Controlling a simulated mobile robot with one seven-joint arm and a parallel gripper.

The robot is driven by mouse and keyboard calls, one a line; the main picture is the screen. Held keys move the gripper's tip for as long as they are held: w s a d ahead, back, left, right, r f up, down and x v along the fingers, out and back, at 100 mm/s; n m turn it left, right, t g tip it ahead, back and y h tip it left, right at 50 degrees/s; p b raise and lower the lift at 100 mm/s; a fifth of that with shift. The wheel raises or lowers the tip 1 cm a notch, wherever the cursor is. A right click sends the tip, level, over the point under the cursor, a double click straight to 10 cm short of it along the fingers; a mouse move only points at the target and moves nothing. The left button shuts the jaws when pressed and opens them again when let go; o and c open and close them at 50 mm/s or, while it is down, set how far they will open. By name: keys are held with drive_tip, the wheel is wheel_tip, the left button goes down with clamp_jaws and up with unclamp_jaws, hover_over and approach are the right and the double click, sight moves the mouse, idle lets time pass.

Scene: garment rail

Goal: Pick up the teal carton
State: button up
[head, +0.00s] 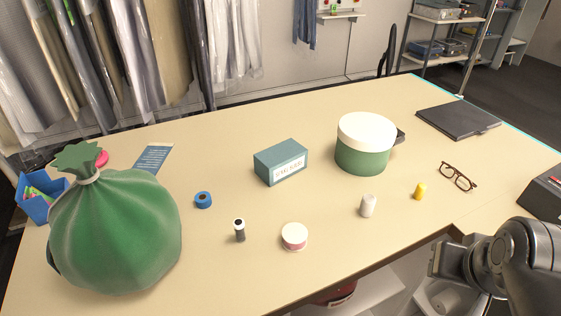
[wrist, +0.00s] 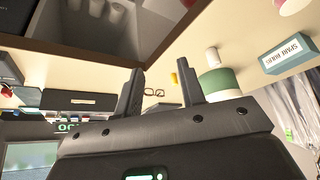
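The teal carton (head: 270,165) is a closed box with a white printed label on its front, upright near the middle of the table in the head view. It also shows at the right of the wrist view (wrist: 274,67), where the picture is turned over. My gripper (head: 437,262) is at the table's front right edge, well to the right of the carton and apart from it. In the wrist view the two fingers of my gripper (wrist: 159,66) stand apart with nothing between them.
A green round box with a white lid (head: 363,158) stands just right of the carton. A blue tape roll (head: 203,200), a dark spool (head: 240,231), a pink-and-white tin (head: 294,236) and a white spool (head: 368,206) lie in front. A large green sack (head: 115,235) fills the left.

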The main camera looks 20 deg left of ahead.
drive_tip(key=shift+o, duration=0.4)
drive_tip(key=o, duration=1.3)
